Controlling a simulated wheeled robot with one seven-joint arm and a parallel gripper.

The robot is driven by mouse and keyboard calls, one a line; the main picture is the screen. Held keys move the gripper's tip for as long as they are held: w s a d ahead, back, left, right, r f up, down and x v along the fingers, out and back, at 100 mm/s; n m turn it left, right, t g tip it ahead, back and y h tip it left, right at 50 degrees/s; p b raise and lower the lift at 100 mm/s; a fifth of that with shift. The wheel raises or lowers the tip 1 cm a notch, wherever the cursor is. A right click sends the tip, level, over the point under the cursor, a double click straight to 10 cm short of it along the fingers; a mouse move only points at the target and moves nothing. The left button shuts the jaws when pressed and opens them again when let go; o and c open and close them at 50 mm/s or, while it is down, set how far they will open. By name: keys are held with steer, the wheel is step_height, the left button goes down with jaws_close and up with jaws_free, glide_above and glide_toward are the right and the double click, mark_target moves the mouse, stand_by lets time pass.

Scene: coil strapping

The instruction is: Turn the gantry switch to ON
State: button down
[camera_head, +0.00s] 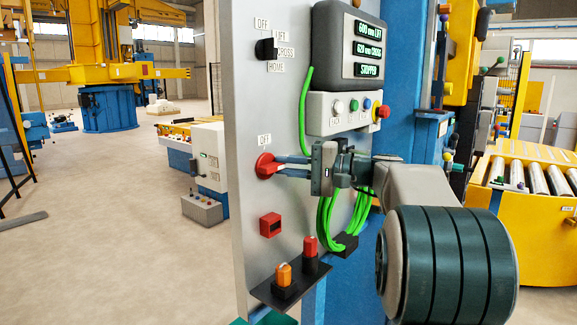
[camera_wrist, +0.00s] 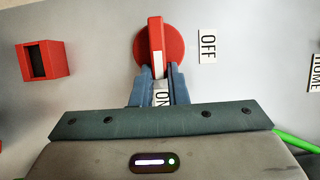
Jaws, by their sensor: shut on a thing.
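The gantry switch is a red round rotary knob (camera_head: 266,167) on the grey panel. It also shows in the wrist view (camera_wrist: 144,46), with a raised red bar handle across it. An OFF label (camera_wrist: 207,46) sits beside the knob, above it in the head view. An ON label (camera_wrist: 162,97) shows between my fingers in the wrist view. The handle's white-marked end points toward ON, at a right angle to the OFF direction. My gripper (camera_wrist: 158,78) is shut on that end of the handle, a finger on each side. It reaches the knob from the right in the head view (camera_head: 281,165).
A black selector (camera_head: 266,49) sits higher on the panel, and a red square socket (camera_head: 270,225) below the switch. A shelf (camera_head: 293,288) holds two padlock-like pieces, orange and red. A button box (camera_head: 345,112) and green cables (camera_head: 327,215) are close to my gripper.

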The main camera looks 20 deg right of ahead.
stand_by(0.5)
steer(key=c, duration=1.4)
jaws_free()
steer(key=shift+a, duration=0.1)
steer(key=shift+c, duration=0.2)
steer(key=b+v, duration=0.1)
steer(key=v, duration=1.3)
steer(key=shift+b, duration=0.3)
steer(key=shift+w+a+f, duration=0.1)
steer(key=shift+w+f, duration=0.05)
